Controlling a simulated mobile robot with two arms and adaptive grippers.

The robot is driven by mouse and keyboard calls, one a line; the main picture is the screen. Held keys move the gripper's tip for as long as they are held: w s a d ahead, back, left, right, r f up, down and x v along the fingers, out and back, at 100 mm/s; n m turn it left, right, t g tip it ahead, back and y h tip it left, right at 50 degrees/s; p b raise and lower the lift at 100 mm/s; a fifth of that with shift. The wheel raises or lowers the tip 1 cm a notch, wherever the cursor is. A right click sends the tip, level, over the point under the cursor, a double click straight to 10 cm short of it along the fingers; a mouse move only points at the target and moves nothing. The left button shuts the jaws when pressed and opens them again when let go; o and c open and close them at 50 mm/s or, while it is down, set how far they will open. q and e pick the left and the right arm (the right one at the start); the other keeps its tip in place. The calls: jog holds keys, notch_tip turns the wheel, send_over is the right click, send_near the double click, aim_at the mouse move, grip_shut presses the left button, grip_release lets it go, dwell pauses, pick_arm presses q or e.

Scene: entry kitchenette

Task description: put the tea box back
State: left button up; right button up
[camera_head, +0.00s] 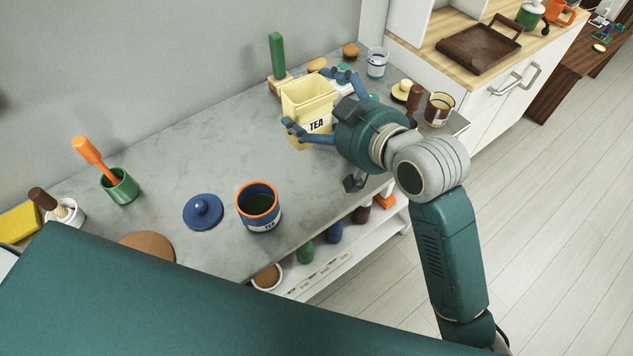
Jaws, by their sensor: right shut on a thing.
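The tea box (302,100) is a pale yellow, open-topped box with "TEA" in black on a white label. It is at the back of the grey counter (230,138), slightly tilted in the picture. My right gripper (318,103) is shut on it, with blue fingers on its near-left and far-right sides. I cannot tell whether its base touches the counter. A blue canister (259,207) with an orange rim, also marked "TEA", stands open at the front edge. Its blue lid (203,211) lies to its left. My left gripper is not in view.
A green block on a wooden stand (277,57) is close behind the box. A glass (377,63), a mug (438,109) and small items stand to the right. A green pot with an orange-handled tool (119,186) is at left. The counter's middle is clear.

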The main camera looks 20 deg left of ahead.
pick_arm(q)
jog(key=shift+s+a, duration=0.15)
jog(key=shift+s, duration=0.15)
pick_arm(e)
jog(key=shift+a, duration=0.1)
notch_tip(320, 180, down, 20)
jog(key=shift+r+p, duration=0.25)
jog(key=shift+p, duration=0.8)
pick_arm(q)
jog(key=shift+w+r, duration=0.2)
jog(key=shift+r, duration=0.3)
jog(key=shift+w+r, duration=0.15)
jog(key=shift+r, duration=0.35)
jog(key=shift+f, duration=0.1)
pick_arm(e)
jog(key=shift+f, duration=0.15)
jog(key=o, duration=1)
